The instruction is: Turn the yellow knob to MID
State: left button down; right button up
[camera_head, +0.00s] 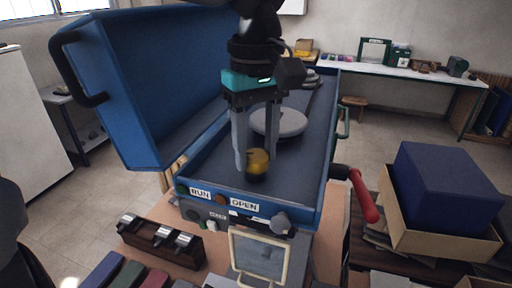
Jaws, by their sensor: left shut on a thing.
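The yellow knob (259,161) is a small round piece with a dark lower part, in the open blue case (313,210), towards its front. My left gripper (255,160) comes down from above, with one finger on each side of the knob, shut on it. The fingers hide part of its sides. I cannot see a pointer on the knob or read a MID mark. My right gripper is not in view.
The case front bears RUN and OPEN labels and a grey knob (281,223). A grey disc (279,122) lies behind the gripper. The raised blue lid (150,85) stands left. A red handle (363,195) sticks out right, near a navy box (446,185).

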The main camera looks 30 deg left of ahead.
aim_at(256, 153)
pick_arm(q)
jog(key=shift+m, duration=0.3)
jog(key=shift+c, duration=1.7)
grip_release()
notch_tip(256, 153, up, 15)
jog(key=shift+r, duration=0.15)
